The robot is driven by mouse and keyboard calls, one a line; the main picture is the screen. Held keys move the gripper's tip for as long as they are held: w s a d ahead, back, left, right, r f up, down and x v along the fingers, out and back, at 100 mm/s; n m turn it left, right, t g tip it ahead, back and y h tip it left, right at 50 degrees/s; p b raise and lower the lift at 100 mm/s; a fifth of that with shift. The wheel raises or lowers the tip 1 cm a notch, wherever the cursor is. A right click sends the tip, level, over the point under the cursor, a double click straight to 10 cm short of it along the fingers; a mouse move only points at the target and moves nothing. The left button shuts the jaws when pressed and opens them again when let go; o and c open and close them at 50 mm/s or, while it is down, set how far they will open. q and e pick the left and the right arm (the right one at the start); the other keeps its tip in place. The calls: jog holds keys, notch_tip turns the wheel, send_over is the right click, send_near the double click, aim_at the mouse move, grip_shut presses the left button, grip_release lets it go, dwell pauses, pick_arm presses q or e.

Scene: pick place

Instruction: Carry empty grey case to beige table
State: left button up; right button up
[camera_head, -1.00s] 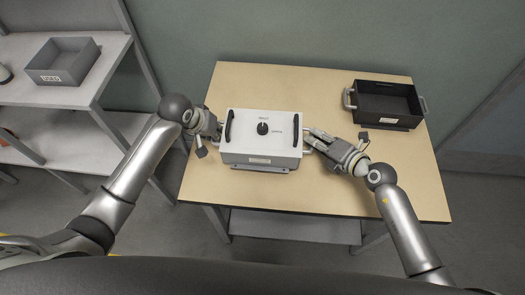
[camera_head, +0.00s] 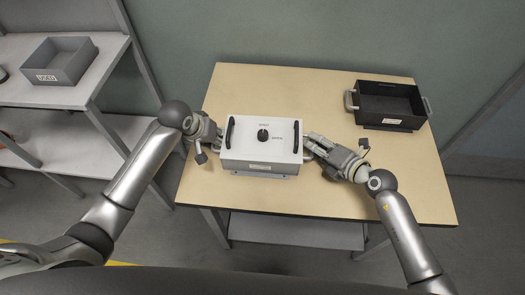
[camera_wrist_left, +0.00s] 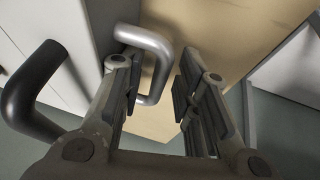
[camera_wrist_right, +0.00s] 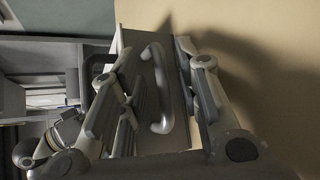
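A grey open-topped case (camera_head: 75,71) with a small front label stands on the upper shelf at the left and looks empty. The beige table (camera_head: 400,180) is in front of me. A white lidded case (camera_head: 245,149) with a dark knob and black bars on top sits on it between my grippers. My left gripper (camera_head: 217,138) is at its left side; in the left wrist view (camera_wrist_left: 158,95) the fingers are apart, with a metal handle (camera_wrist_left: 160,65) beside one finger. My right gripper (camera_head: 313,147) is at its right side; its fingers are apart on both sides of a handle (camera_wrist_right: 160,95).
A black open tray (camera_head: 389,112) with side handles stands at the table's back right. The grey shelf rack (camera_head: 40,93) is left of the table, with a gap between. Bare table lies around the white case.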

pick_arm(q)
jog(key=shift+d, duration=0.1)
pick_arm(e)
jog(key=shift+s, duration=0.1)
pick_arm(q)
jog(key=v, duration=0.8)
pick_arm(e)
jog(key=v, duration=1.2)
